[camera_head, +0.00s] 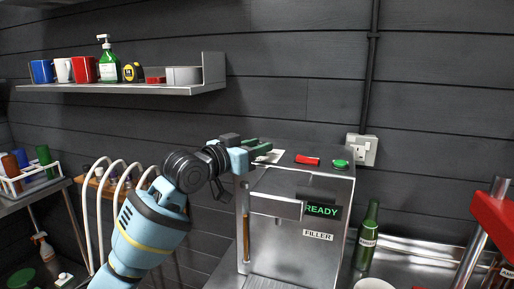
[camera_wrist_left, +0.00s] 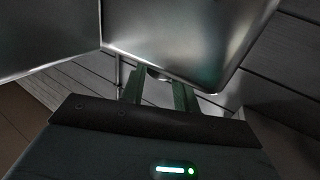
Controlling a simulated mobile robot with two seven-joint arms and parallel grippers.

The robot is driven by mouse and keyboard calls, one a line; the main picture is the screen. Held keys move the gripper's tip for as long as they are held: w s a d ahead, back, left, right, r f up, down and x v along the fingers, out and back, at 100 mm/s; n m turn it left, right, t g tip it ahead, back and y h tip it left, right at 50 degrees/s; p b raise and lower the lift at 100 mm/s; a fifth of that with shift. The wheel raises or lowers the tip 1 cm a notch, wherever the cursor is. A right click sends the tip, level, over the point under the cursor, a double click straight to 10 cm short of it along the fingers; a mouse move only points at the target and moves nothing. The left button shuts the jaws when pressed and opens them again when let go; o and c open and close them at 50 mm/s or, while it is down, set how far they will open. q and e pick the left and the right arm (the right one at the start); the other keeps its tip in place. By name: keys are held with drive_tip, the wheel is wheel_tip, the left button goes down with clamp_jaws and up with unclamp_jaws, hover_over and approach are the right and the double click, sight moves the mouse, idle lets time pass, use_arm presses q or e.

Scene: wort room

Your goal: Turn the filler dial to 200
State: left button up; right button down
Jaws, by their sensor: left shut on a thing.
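The filler (camera_head: 268,235) is a steel box with a green READY display (camera_head: 322,211) and a FILLER label. My left gripper (camera_head: 262,146) reaches in from the left to the left part of the filler's top. Its green fingers are shut on the filler dial, which they mostly hide in the head view. A pale plate (camera_head: 268,157) shows beside the fingers; its marks are too small to read. In the left wrist view, the fingers (camera_wrist_left: 160,88) straddle a small dark part (camera_wrist_left: 158,73) at the edge of the steel housing (camera_wrist_left: 185,40). The dial's setting cannot be read. My right gripper is out of view.
A red button (camera_head: 307,160) and a green button (camera_head: 341,164) sit on the filler's top. A green bottle (camera_head: 367,237) stands to its right. A red device (camera_head: 494,215) is at the far right. A shelf (camera_head: 130,89) with mugs hangs above left.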

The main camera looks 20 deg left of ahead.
use_arm(q)
drive_tip(key=shift+w+a+f+m+g+h+b, duration=0.2)
drive_tip(key=shift+f+m+g+h+b, duration=0.15)
drive_tip(key=shift+h, duration=0.25)
drive_tip(key=m+g+h+b, duration=0.4)
drive_tip(key=h, duration=0.1)
drive_tip(key=shift+w+a+m+g, duration=0.3)
drive_tip(key=shift+m+g, duration=0.05)
drive_tip(key=shift+w+r+m+g+h+b, duration=0.1)
drive_tip(key=shift+m+g+h+b, duration=0.65)
drive_tip(key=shift+g, duration=0.35)
drive_tip(key=m+g, duration=0.1)
drive_tip(key=m+g+h, duration=0.1)
drive_tip(key=shift+w+a+r+g+b, duration=0.1)
drive_tip(key=shift+w+r+g+b, duration=0.05)
drive_tip(key=shift+g+b, duration=0.2)
drive_tip(key=shift+w+m+g+h+b, duration=0.15)
drive_tip(key=shift+m+g+h+b, duration=0.2)
drive_tip(key=shift+m+g, duration=0.75)
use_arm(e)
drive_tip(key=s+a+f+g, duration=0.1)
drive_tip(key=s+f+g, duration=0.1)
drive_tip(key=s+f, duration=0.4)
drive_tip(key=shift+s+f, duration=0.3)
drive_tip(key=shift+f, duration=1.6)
use_arm(q)
drive_tip(key=shift+g, duration=0.85)
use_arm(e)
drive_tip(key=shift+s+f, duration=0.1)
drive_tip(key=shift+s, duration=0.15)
